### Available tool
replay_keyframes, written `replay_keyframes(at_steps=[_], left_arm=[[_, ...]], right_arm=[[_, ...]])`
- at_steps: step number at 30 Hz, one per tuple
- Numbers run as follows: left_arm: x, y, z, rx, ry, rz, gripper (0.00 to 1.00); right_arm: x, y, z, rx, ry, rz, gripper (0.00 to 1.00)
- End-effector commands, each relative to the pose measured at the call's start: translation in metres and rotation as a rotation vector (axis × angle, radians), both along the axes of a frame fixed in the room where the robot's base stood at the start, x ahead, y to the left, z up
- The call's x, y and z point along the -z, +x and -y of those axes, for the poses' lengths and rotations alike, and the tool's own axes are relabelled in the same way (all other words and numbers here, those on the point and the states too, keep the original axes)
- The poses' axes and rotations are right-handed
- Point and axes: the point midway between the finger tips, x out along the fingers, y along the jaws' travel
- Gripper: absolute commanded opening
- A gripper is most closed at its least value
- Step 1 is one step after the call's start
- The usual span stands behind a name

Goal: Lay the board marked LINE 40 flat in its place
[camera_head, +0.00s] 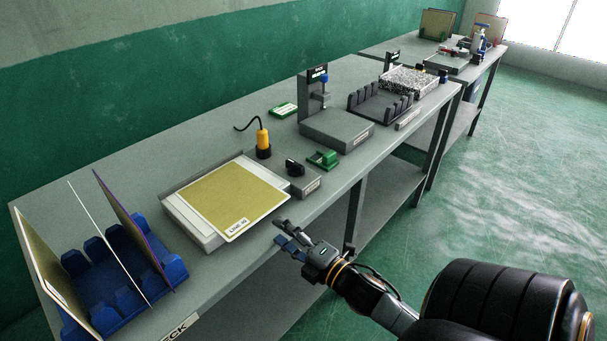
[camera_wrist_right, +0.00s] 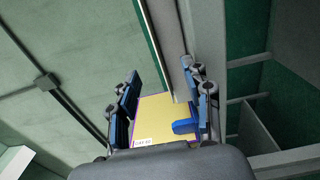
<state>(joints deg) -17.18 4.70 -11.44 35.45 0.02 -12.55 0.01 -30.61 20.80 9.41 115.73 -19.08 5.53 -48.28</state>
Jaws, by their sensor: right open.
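A yellow board (camera_head: 232,193) with a white label that looks like LINE 40 lies about level on a pale, low tray-like fixture (camera_head: 189,228). Its labelled corner is toward the table's front edge; I cannot tell if it is fully seated. My right gripper (camera_head: 283,232) is open and empty by the front edge, right of that corner and apart from it. In the right wrist view, the open fingers (camera_wrist_right: 160,108) frame a purple-edged yellow board (camera_wrist_right: 160,115) farther off; its small label is hard to read. My left gripper is not in view.
A blue rack (camera_head: 98,270) at front left holds several upright boards, one purple-edged. Right of the fixture are a grey box with a black knob (camera_head: 298,174), a yellow-black tool (camera_head: 263,142) and a green part (camera_head: 323,160). A grey stand (camera_head: 336,127) is farther back.

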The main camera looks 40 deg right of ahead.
Motion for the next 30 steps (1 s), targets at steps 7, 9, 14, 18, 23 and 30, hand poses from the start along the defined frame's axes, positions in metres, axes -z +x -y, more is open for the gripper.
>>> replay_keyframes(at_steps=[7,9,14,18,23,30], left_arm=[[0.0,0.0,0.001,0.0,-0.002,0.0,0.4],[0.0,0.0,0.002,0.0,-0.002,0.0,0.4],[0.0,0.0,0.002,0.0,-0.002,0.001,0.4],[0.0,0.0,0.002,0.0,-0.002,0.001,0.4],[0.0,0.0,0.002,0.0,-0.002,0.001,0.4],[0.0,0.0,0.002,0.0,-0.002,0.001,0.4]], right_arm=[[0.002,-0.054,0.004,0.002,0.001,-0.004,0.49],[0.002,-0.069,0.005,0.001,0.001,-0.004,0.49],[0.001,-0.092,0.007,0.0,0.0,0.0,0.49],[0.001,-0.102,0.008,-0.001,0.0,0.002,0.49],[0.001,-0.104,0.008,-0.002,-0.001,0.002,0.49],[0.001,-0.104,0.008,-0.002,-0.001,0.002,0.49]])
